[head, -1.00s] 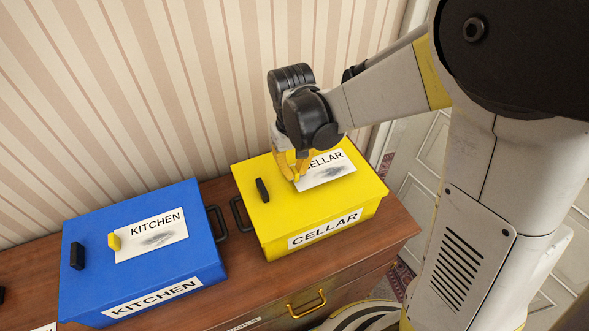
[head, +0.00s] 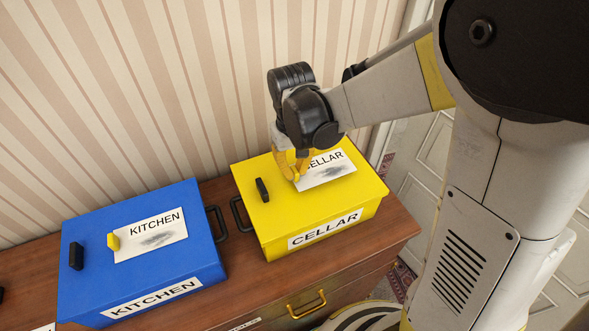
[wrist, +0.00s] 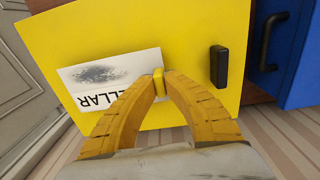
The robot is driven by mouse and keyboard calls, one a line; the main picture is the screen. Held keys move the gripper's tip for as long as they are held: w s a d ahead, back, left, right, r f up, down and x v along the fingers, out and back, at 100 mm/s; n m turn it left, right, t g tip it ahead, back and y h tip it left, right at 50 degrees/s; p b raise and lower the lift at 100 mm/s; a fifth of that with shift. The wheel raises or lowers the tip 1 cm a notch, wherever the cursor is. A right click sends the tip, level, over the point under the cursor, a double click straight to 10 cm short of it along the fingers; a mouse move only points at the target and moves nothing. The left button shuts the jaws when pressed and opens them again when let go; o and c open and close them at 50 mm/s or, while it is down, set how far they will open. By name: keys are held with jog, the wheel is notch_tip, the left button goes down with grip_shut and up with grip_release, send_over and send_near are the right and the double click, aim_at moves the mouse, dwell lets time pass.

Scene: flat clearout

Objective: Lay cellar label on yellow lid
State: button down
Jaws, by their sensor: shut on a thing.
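The white cellar label (head: 327,170), with a grey smudge under its word, is over the yellow lid (head: 262,216) of the box marked CELLAR. In the wrist view the label (wrist: 100,78) appears flat against or very close to the lid (wrist: 130,30); I cannot tell whether it touches everywhere. My gripper (wrist: 159,84) is shut on a small yellow tab (wrist: 158,82) at the label's edge. In the head view my gripper (head: 297,175) reaches down at the label's left end and hides part of its first letter.
A black knob (head: 262,190) stands on the yellow lid, left of the label. A blue box (head: 90,255) carries a KITCHEN label (head: 152,236) with a yellow tab. Both boxes stand on a wooden dresser (head: 236,298) against a striped wall.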

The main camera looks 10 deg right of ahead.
jog(key=shift+f+b, duration=0.75)
jog(key=shift+f, duration=0.15)
jog(key=shift+r, duration=0.1)
jog(key=c, duration=1.5)
grip_release()
jog(key=shift+o, duration=0.2)
jog(key=shift+r, duration=0.1)
notch_tip(320, 180, up, 12)
jog(key=shift+a, duration=0.15)
